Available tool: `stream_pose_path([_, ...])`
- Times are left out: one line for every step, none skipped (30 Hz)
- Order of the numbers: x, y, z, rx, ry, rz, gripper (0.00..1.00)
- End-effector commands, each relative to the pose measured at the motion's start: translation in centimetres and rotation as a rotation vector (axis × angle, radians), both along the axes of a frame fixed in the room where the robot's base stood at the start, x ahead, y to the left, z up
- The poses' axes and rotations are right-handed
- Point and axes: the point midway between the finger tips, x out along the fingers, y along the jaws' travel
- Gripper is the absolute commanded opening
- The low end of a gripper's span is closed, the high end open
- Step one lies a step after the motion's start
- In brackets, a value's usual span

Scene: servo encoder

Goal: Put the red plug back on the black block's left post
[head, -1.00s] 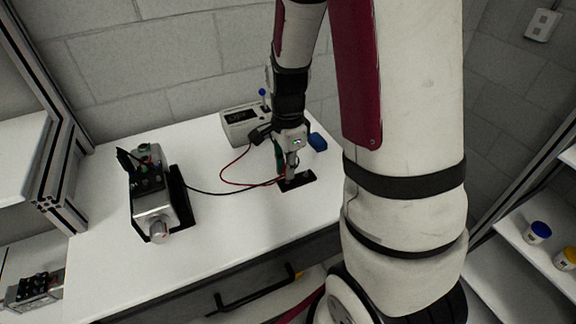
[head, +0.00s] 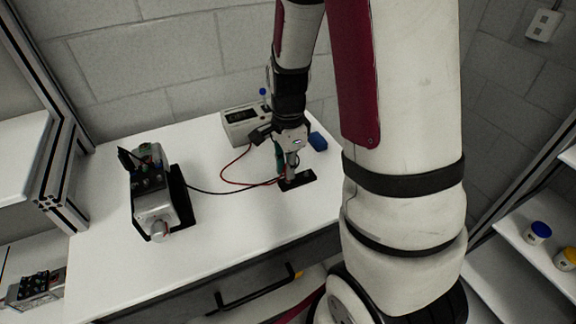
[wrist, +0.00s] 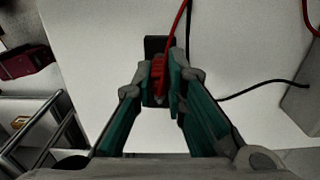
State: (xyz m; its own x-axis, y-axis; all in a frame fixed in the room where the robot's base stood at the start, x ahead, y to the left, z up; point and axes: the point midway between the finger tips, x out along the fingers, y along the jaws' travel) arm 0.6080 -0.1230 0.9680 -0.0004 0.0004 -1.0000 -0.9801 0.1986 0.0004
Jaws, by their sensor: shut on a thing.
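The red plug (wrist: 158,70) is between the fingertips of my gripper (wrist: 165,88) in the wrist view, with its red cable running up and away. My gripper (head: 289,174) is shut on the plug, low over the black block (head: 306,179) on the white table. The block also shows behind the fingers in the wrist view (wrist: 153,45). The fingers hide most of the block's posts, so I cannot tell whether the plug touches the left one.
A silver motor unit (head: 152,205) on a black stand is at the table's left, with a black cable running to the block. A grey meter box (head: 241,124) and a blue object (head: 318,141) stand behind my gripper. The table's front middle is clear.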

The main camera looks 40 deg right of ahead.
Motion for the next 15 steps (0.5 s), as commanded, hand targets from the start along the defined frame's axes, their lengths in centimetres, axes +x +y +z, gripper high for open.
stream_pose_path([0.00, 0.00, -0.09, 0.000, 0.001, 0.000, 0.00])
stream_pose_path([0.00, 0.00, -0.12, 0.000, 0.001, 0.000, 0.00])
stream_pose_path([0.00, 0.00, -0.17, 0.000, 0.001, 0.000, 0.00])
stream_pose_path([0.00, 0.00, -0.20, 0.000, 0.001, 0.000, 0.00])
stream_pose_path([0.00, 0.00, -0.24, 0.000, 0.001, 0.000, 0.00])
stream_pose_path([0.00, 0.00, -0.25, 0.000, 0.001, 0.000, 0.00])
stream_pose_path([0.00, 0.00, -0.23, 0.000, 0.000, 0.000, 0.00])
stream_pose_path([-0.01, 0.00, -0.23, 0.000, 0.000, 0.000, 0.00])
stream_pose_path([-0.01, 0.00, -0.23, 0.000, 0.001, 0.000, 0.15])
stream_pose_path([-0.01, 0.00, -0.23, 0.000, 0.001, 0.000, 0.22])
stream_pose_path([-0.01, 0.00, -0.23, 0.000, 0.001, 0.000, 0.28])
stream_pose_path([-0.01, 0.00, -0.23, 0.000, 0.001, 0.000, 0.36])
stream_pose_path([-0.01, 0.00, -0.23, 0.000, 0.001, 0.000, 0.36])
stream_pose_path([-0.01, 0.00, -0.23, 0.000, 0.000, 0.000, 0.36])
stream_pose_path([-0.01, 0.00, -0.23, 0.000, 0.000, 0.000, 0.36])
